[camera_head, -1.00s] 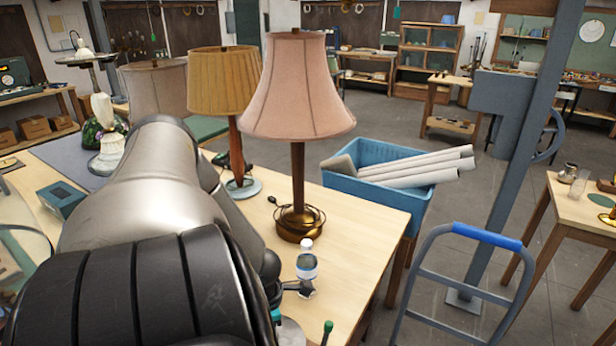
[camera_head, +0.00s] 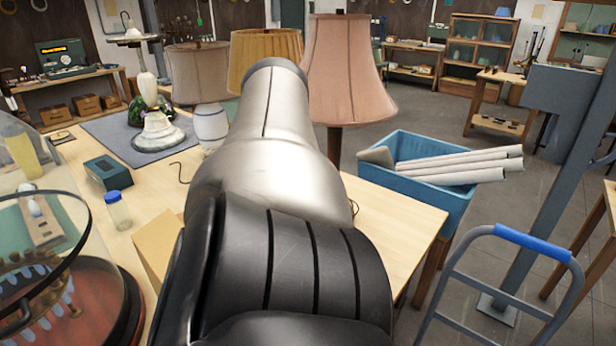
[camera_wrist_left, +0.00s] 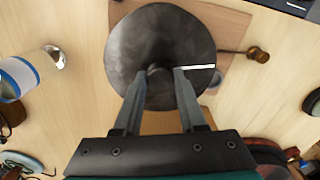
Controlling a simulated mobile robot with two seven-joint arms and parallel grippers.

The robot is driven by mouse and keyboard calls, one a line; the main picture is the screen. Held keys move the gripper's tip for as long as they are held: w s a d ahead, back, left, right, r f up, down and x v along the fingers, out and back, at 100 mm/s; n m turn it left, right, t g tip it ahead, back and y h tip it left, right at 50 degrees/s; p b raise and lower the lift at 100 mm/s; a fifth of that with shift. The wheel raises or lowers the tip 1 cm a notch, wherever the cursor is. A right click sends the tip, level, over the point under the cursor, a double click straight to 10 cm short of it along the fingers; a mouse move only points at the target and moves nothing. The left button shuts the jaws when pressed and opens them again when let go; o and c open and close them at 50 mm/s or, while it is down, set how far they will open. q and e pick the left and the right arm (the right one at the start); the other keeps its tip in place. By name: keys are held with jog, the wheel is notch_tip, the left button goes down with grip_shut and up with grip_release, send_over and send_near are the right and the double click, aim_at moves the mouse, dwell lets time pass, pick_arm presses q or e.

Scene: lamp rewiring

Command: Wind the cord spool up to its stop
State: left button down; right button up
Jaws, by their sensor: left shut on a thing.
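In the left wrist view, the cord spool (camera_wrist_left: 190,35) shows as a dark grey round disc with a hollow centre and a short white mark on its right side. My left gripper (camera_wrist_left: 160,78) reaches in from below, its two fingers closed at the disc's centre. The part between the fingertips is mostly hidden. A thin rod with a brown knob (camera_wrist_left: 258,54) sticks out to the right of the disc. In the head view, a large arm of mine covers the middle of the bench and hides the spool and the gripper. My right gripper is in neither view.
A bottle with a blue-and-white label (camera_wrist_left: 20,75) stands left of the spool. Lamps with pink (camera_head: 345,65) and mustard (camera_head: 262,50) shades stand behind the arm. A blue crate (camera_head: 410,190) of rolled paper is to the right. A small teal box (camera_head: 108,172) lies left.

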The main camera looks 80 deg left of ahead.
pick_arm(q)
jog(key=shift+d+f+m+b, duration=0.1)
jog(key=shift+m+b, duration=0.3)
jog(key=shift+m, duration=0.8)
jog(key=shift+c, duration=2.4)
grip_release()
jog(key=shift+r, duration=0.55)
notch_tip(320, 180, up, 14)
jog(key=p, duration=0.4)
